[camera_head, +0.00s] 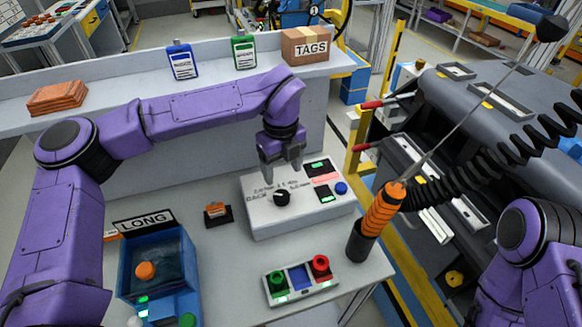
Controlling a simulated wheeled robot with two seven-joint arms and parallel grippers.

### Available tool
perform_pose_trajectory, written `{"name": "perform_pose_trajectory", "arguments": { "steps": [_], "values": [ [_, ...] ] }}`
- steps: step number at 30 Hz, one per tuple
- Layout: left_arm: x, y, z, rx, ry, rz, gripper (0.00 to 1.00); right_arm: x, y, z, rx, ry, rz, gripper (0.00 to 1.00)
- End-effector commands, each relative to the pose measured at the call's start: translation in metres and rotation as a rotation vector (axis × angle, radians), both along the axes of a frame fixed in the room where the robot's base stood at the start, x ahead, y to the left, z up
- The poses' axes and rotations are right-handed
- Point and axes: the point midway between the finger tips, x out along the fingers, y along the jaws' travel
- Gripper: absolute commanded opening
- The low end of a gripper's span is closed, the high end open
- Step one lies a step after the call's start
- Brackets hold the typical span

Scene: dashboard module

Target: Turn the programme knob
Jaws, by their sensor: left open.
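The programme knob (282,198) is a small black round knob on the sloped top of a white control box (258,224) on the bench. Printed labels stand around it, and "BACK" is to its left. My left gripper (281,172) points down just above and behind the knob, with its jaws apart and nothing seen between them. Whether a fingertip touches the knob or box cannot be told. The box also has small green displays and a blue button (341,188). My right arm shows at the lower right edge, but its gripper is out of the picture.
A panel with green and red buttons (301,281) lies in front of the box. A blue bin marked LONG (183,255) stands at left.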

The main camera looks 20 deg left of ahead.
Motion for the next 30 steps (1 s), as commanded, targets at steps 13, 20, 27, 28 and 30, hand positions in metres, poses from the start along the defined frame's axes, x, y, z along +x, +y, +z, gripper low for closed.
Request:
{"name": "perform_pose_trajectory", "arguments": {
  "steps": [13,20,27,28,30],
  "values": [
    [-0.004,-0.001,-0.064,-0.002,-0.001,-0.003,0.69,-0.001,0.0,0.023,0.001,0.003,0.0,0.74],
    [0.001,0.0,-0.076,-0.002,0.003,0.0,0.69,0.0,0.0,0.023,0.001,0.001,0.0,0.74],
    [0.001,0.0,-0.076,-0.002,0.004,0.0,0.2,0.0,0.0,0.023,0.0,0.001,0.0,0.74],
    [0.001,0.0,-0.076,-0.002,0.004,0.0,0.14,0.0,0.0,0.023,0.0,0.001,0.0,0.74],
    [0.001,-0.001,-0.075,-0.003,0.004,-0.001,0.14,0.0,0.0,0.023,0.0,0.001,0.0,0.74]
  ]
}}
